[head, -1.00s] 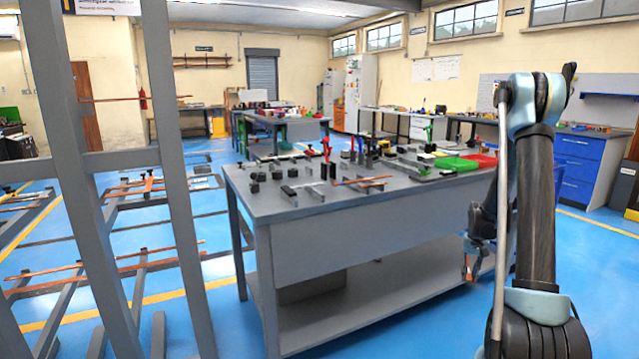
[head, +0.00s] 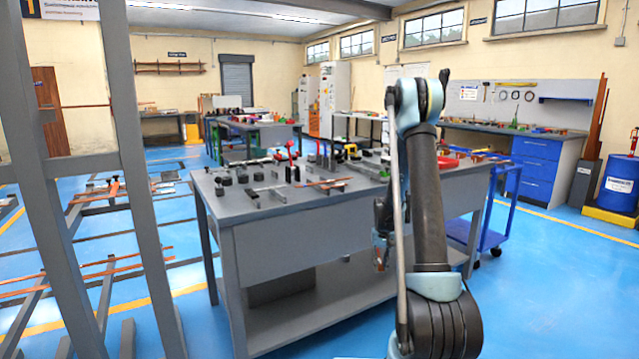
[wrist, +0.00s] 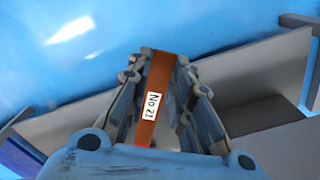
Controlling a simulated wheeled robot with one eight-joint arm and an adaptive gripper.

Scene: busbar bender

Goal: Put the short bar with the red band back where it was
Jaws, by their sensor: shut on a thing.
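My gripper (head: 383,247) hangs at the right front of the grey workbench in the head view, partly hidden by my arm. In the wrist view my gripper (wrist: 158,82) is shut on a short copper bar (wrist: 160,72). The bar has a white label reading "No 21" and a thin red band at its near end, by the gripper's palm. In the head view the held bar is too small to make out clearly.
The grey workbench (head: 260,212) carries black blocks, clamps and a copper bar (head: 325,183). Racks with copper bars (head: 100,270) stand at left behind a grey upright frame (head: 135,150). A blue trolley (head: 490,240) is beyond my arm. Blue floor is open at right.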

